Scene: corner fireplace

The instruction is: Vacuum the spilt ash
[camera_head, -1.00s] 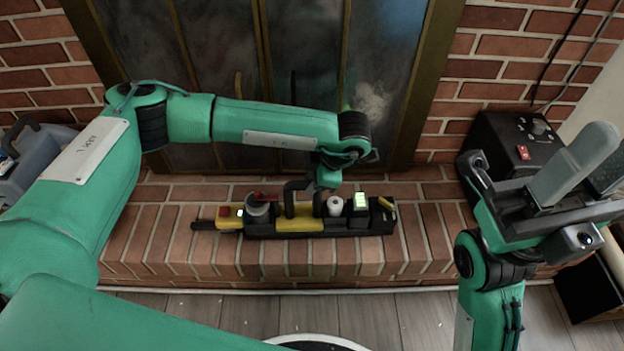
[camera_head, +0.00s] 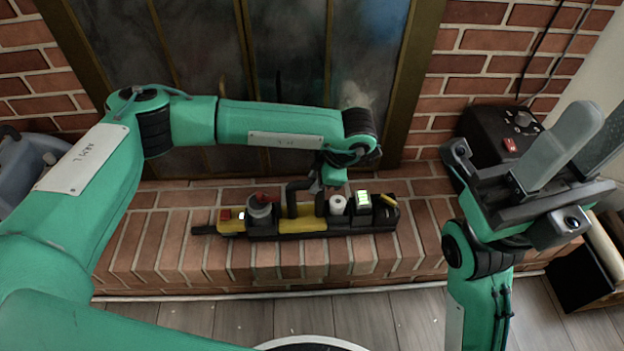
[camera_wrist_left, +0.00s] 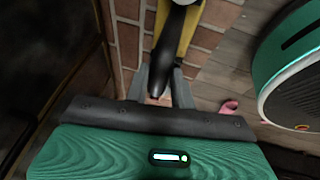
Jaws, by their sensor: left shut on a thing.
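A long black-and-yellow tool (camera_head: 290,228) with an upright black handle (camera_head: 292,195) lies along the brick hearth, its narrow dark end to the left. I cannot tell whether it touches the bricks. My left gripper (camera_head: 318,186) is shut on the handle; in the left wrist view its grey fingers (camera_wrist_left: 163,85) are around a dark grip, with yellow beyond. A grey cup with red on top (camera_head: 260,206), a white roll (camera_head: 337,204) and a green-lit display (camera_head: 363,200) show on the tool. My right gripper (camera_head: 592,135) is open and empty. Pale specks (camera_head: 397,322) dot the floor; whether they are ash is unclear.
Dark glass fireplace doors (camera_head: 290,90) stand behind the brick hearth (camera_head: 340,265). A black box with a red switch (camera_head: 495,135) is at the right, a grey-blue container (camera_head: 25,170) at the left. The wrist view shows a pink thing (camera_wrist_left: 229,107) on the floor.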

